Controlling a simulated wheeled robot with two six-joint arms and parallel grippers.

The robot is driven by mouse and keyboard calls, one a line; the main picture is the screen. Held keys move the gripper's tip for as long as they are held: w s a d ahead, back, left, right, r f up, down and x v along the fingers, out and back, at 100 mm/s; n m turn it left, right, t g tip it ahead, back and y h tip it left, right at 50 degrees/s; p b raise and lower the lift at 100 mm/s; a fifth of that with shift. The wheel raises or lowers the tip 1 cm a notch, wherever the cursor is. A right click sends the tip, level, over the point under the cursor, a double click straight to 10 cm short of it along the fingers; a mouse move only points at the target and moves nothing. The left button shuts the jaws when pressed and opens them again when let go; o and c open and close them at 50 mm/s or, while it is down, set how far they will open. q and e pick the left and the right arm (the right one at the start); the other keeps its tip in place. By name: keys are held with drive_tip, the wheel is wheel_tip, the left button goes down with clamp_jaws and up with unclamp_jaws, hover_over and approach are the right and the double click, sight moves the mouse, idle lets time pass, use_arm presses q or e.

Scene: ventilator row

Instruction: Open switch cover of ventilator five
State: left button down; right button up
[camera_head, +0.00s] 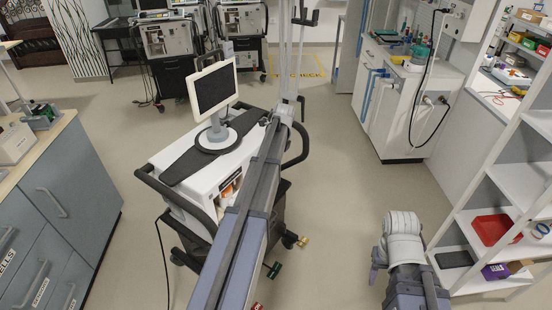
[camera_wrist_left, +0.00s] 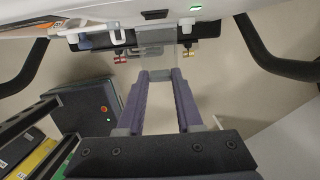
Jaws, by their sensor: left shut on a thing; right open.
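The nearest ventilator (camera_head: 205,190), a white unit with a screen on top and dark handles, stands left of centre in the head view. I cannot read its number. In the left wrist view its white edge (camera_wrist_left: 110,25) runs along the top, with a small green light (camera_wrist_left: 196,8). My left gripper (camera_wrist_left: 160,75) is shut on a clear plate, apparently the switch cover (camera_wrist_left: 157,50), at this edge. Its hinge and exact angle are unclear. In the head view my left arm hides part of the ventilator. My right gripper (camera_head: 401,235) is open and empty, low at right.
White shelves (camera_head: 470,215) with a red tray (camera_head: 497,230) stand close right of my right gripper. Grey drawers (camera_head: 55,210) stand at left. More ventilators (camera_head: 168,45) stand behind. The floor (camera_head: 340,190) between ventilator and shelves is clear. Dark handles (camera_wrist_left: 275,60) flank my left gripper.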

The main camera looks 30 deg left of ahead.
use_arm(q)
drive_tip(key=shift+a+r+h, duration=0.2)
drive_tip(key=shift+r+h, duration=0.1)
drive_tip(key=shift+h, duration=0.2)
drive_tip(key=shift+p, duration=0.3)
drive_tip(key=c, duration=0.6)
unclamp_jaws()
drive_tip(key=shift+o, duration=0.2)
wheel_tip(320, 180, up, 8)
drive_tip(key=p, duration=0.7)
drive_tip(key=shift+d+p, duration=0.15)
drive_tip(key=shift+p, duration=0.25)
drive_tip(key=shift+f, duration=0.1)
